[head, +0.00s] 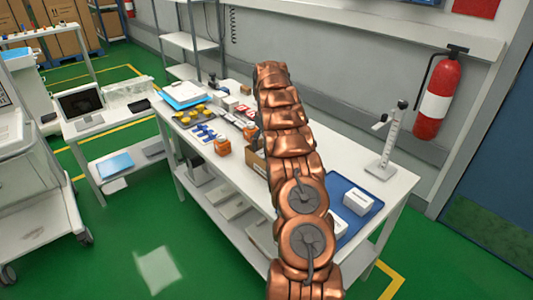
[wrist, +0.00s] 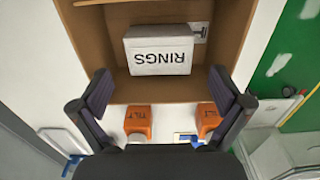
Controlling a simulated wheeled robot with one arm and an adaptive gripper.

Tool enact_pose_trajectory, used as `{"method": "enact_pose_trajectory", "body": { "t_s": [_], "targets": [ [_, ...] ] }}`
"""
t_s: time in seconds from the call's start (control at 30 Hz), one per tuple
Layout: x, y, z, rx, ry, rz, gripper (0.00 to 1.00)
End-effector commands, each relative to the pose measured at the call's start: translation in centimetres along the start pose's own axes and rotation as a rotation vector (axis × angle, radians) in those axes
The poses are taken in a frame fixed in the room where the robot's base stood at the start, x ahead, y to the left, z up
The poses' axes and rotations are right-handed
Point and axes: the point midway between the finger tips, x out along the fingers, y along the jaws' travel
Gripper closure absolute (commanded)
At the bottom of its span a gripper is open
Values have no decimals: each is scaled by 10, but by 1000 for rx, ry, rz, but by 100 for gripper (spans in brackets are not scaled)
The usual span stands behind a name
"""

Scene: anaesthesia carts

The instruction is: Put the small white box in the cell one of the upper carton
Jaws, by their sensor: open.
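In the wrist view a brown cardboard carton (wrist: 219,88) lies open below my gripper (wrist: 165,95). A white box marked RINGS (wrist: 160,55), upside down in the picture, is inside it, between the carton walls. My gripper is open, with one finger on each side of the near part of the carton, and nothing is between the fingers. In the head view part of a carton (head: 254,160) shows behind my copper arm, which hides the gripper. A white box (head: 357,202) sits on the blue tray (head: 373,213) at the right of the table.
Two orange containers (wrist: 139,122) (wrist: 207,119) with labels stand just outside the carton. In the head view the white table (head: 205,165) also holds blue and yellow items, a blue clipboard (head: 184,95) and a white stand (head: 388,150). A fire extinguisher (head: 437,97) hangs on the wall.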

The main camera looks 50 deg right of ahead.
Motion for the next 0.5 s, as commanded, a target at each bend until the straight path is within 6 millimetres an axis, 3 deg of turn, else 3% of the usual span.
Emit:
{"method": "enact_pose_trajectory", "body": {
  "t_s": [0.5],
  "targets": [
    [-52, 0, -1, -1, 4, 1, 0]
  ]
}}
